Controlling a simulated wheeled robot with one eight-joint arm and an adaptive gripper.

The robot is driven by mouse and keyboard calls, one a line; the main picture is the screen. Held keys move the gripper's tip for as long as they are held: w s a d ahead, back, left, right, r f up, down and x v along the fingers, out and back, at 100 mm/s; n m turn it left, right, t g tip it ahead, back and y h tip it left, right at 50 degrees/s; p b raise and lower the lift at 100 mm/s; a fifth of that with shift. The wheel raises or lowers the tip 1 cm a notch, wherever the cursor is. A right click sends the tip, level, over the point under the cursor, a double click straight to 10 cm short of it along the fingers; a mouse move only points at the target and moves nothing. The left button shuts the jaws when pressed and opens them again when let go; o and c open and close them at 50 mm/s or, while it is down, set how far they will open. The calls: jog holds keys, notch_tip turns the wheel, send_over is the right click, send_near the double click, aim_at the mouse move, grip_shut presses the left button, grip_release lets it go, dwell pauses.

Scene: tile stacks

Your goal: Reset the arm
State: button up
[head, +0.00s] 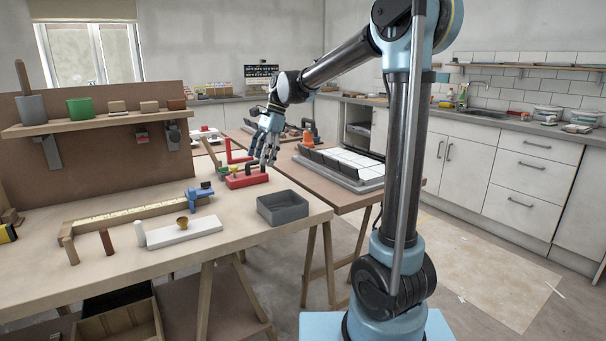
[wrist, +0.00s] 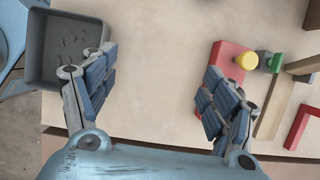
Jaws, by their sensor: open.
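My gripper (head: 266,158) is in the head view, hanging fingers-down over the back right part of the workbench, beside the red block with fittings (head: 247,181). In the wrist view my gripper (wrist: 160,70) is open, its fingers wide apart with only bare bench top between them. A grey tray (head: 283,210) stands at the bench's right edge. In the wrist view the grey tray (wrist: 38,62) is at the upper left, behind the left finger, with faint darker marks on its floor. The red block (wrist: 232,53) with a yellow knob is beyond the right finger.
The workbench (head: 250,229) also holds a white block (head: 184,232), a blue clamp-like piece (head: 199,195) and several pegs. A second table (head: 345,199) behind carries white tiles in a grey frame (head: 352,163). A shelf (head: 85,125) stands at left.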

jog(key=s+d+n, duration=0.1)
jog(key=s+d, duration=0.1)
jog(key=d, duration=0.1)
jog(key=s+d+f+n+t, duration=0.1)
jog(key=s+d, duration=0.1)
jog(key=d, duration=0.2)
jog(key=s+d+n, duration=0.1)
jog(key=s+d, duration=0.1)
jog(key=d, duration=0.2)
jog(key=shift+s+d+f+t+h, duration=0.1)
jog(key=shift+s+f+t+h, duration=0.05)
jog(key=shift+f+t+h, duration=0.2)
jog(key=s+d+f+n+t+h, duration=0.2)
jog(key=s+d+f+n, duration=0.7)
jog(key=s+d+f, duration=0.8)
jog(key=s+d+h, duration=0.1)
jog(key=s+d, duration=0.1)
jog(key=d, duration=0.2)
jog(key=shift+s+d+f+t, duration=0.15)
jog(key=shift+s+d+t, duration=0.15)
jog(key=shift+s+t, duration=0.1)
